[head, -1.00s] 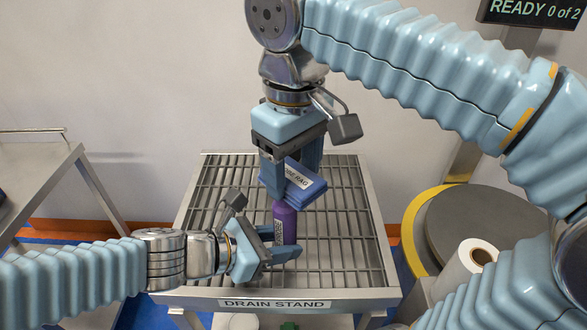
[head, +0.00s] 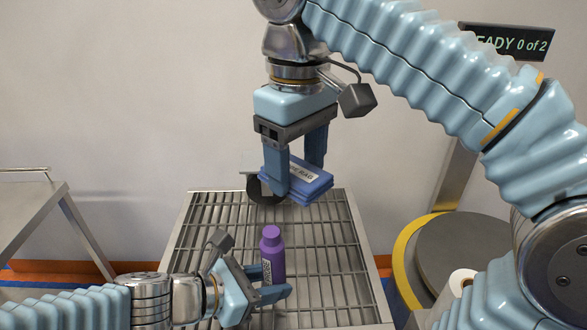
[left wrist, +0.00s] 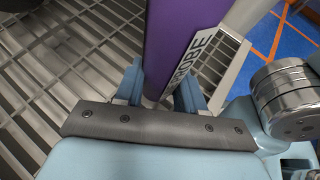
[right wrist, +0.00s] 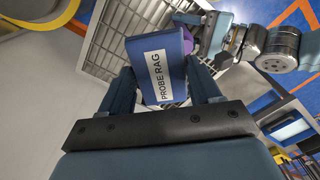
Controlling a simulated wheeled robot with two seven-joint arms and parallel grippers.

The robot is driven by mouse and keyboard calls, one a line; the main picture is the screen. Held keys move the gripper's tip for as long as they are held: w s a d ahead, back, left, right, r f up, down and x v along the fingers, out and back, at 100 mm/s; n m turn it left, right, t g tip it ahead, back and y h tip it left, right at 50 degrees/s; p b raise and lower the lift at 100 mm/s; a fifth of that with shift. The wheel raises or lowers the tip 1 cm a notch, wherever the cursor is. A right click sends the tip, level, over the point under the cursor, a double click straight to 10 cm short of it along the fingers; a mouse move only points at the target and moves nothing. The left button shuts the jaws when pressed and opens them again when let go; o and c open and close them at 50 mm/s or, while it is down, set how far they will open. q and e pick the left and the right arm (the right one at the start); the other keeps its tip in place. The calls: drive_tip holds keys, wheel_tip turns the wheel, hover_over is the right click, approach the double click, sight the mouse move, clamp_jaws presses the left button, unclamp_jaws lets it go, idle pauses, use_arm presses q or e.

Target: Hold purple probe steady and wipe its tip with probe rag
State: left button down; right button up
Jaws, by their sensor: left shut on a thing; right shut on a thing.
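The purple probe (head: 272,252) stands upright over the grated stand, its capped tip pointing up. My left gripper (head: 274,282) is shut on its body from the left; the left wrist view shows the probe (left wrist: 180,45) between the fingers, with a PROBE label. My right gripper (head: 298,168) is shut on the folded blue probe rag (head: 298,183), labelled PROBE RAG. The rag is above the probe and a little to the right, apart from its tip in the head view. In the right wrist view the rag (right wrist: 158,68) partly hides the probe (right wrist: 188,42).
The drain stand (head: 335,262) has a slatted metal top, bare around the probe. A metal cart (head: 30,215) stands at the left. A round grey drum with a yellow rim (head: 465,240) and a white roll (head: 460,283) are at the right. A sign (head: 515,42) reads "READY 0 of 2", partly covered.

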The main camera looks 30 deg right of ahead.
use_arm(q)
drive_tip(key=c, duration=0.6)
unclamp_jaws()
drive_tip(key=v, duration=1.1)
drive_tip(key=shift+a+r, duration=0.1)
drive_tip(key=shift+a, duration=0.05)
drive_tip(key=shift+a+r, duration=0.1)
drive_tip(key=shift+a, duration=0.25)
